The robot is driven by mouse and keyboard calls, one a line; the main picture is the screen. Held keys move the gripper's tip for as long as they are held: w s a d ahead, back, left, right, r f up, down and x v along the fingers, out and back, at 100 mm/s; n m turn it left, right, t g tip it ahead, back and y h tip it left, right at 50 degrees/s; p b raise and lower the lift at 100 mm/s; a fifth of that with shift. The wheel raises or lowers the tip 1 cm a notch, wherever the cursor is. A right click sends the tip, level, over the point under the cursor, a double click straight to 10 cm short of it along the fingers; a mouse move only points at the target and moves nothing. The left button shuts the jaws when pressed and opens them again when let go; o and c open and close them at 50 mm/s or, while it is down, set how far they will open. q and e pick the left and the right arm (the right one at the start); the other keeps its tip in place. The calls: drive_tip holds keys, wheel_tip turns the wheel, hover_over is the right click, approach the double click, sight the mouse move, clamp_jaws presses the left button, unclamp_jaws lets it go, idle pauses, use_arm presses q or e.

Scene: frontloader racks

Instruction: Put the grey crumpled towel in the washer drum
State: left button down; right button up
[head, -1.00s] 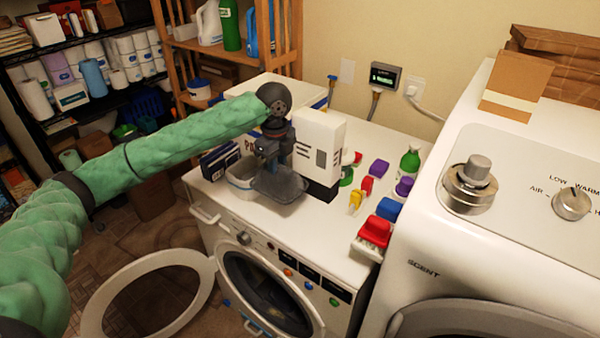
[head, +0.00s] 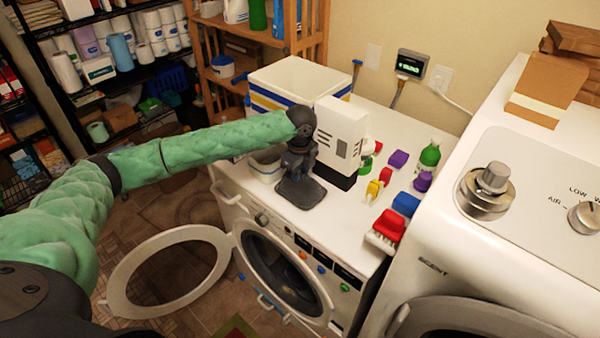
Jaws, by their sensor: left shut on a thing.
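The grey crumpled towel (head: 301,193) hangs as a dark grey, flattened piece under my left gripper (head: 299,172), over the front of the washer top (head: 345,225). My left gripper is shut on it; I cannot tell whether the towel touches the top. The washer's round door (head: 117,290) stands wide open to the left. The dark drum opening (head: 285,272) is in the washer front, below and in front of the towel. My right gripper is not in view.
A white box with a black base (head: 340,135) stands right beside my gripper. A small pale tub (head: 265,168) is partly hidden behind my left arm. Bottles, coloured blocks and a red-topped item (head: 389,224) crowd the right. A second machine (head: 440,240) stands at right.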

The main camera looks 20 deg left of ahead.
use_arm(q)
drive_tip(key=shift+f, duration=0.2)
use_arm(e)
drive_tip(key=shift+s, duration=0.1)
use_arm(q)
drive_tip(key=shift+f, duration=0.1)
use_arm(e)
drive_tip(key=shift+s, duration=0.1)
use_arm(q)
drive_tip(key=c, duration=1.2)
unclamp_jaws()
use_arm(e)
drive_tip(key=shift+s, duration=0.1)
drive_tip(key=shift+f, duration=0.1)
use_arm(q)
drive_tip(key=shift+r+b, duration=0.45)
drive_tip(key=shift+r, duration=0.15)
wheel_tip(320, 180, up, 4)
drive_tip(key=shift+r+b, duration=0.1)
drive_tip(key=shift+b, duration=0.95)
wheel_tip(320, 180, up, 5)
drive_tip(key=shift+r+b, duration=0.1)
drive_tip(key=shift+b, duration=0.75)
drive_tip(key=shift+r, duration=0.85)
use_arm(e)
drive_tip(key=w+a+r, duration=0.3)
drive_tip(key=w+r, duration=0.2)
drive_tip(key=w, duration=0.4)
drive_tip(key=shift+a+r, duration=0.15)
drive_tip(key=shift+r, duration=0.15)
